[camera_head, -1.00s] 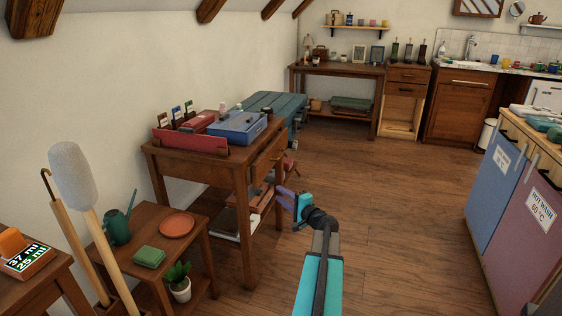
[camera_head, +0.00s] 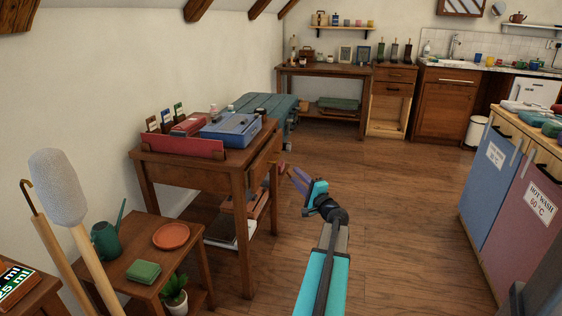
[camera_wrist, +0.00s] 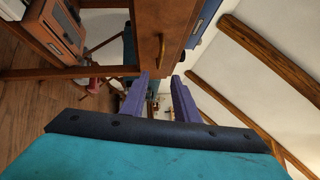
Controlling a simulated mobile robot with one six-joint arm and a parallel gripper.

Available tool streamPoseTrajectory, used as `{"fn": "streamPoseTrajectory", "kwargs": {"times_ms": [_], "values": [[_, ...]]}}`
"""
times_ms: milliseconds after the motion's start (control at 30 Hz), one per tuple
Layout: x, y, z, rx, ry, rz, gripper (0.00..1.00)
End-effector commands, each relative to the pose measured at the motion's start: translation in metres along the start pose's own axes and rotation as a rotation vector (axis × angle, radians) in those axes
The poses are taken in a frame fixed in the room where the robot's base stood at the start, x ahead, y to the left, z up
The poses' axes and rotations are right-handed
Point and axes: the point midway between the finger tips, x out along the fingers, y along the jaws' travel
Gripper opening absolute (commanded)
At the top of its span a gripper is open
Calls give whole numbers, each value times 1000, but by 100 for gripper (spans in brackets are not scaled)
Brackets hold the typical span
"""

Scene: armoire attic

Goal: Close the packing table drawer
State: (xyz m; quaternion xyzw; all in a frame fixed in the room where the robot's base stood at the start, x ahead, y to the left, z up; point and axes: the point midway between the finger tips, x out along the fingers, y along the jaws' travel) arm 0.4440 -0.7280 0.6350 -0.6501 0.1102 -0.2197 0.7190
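The packing table (camera_head: 238,182) is a brown wooden table left of centre in the head view. Its drawer (camera_head: 264,158) faces right, and its front seems to stand out a little from the table; how far is hard to tell. In the wrist view the drawer front (camera_wrist: 178,25) shows a brass handle (camera_wrist: 162,48) just beyond my fingers. My gripper (camera_head: 292,173) is right of the drawer, apart from it in the head view. Its two purple fingers are spread and empty in the wrist view (camera_wrist: 160,78).
A blue box (camera_head: 231,130) and a red rack (camera_head: 180,144) stand on the tabletop. A low side table (camera_head: 200,250) with a watering can (camera_head: 105,242) is at front left. Blue and mauve cabinets (camera_head: 490,170) stand at right. The wooden floor (camera_head: 390,205) between is clear.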

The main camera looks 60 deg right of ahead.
Motion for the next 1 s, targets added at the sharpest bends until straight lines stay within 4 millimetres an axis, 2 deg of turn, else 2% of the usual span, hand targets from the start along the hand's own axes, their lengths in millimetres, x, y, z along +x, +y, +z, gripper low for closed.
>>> {"fn": "streamPoseTrajectory", "kwargs": {"times_ms": [167, 367, 1000], "values": [[4, 0, -1, -1, 0, 0, 28], [18, 1, -2, -1, 0, 0, 28], [92, 1, -4, -1, 1, 0, 28]]}}
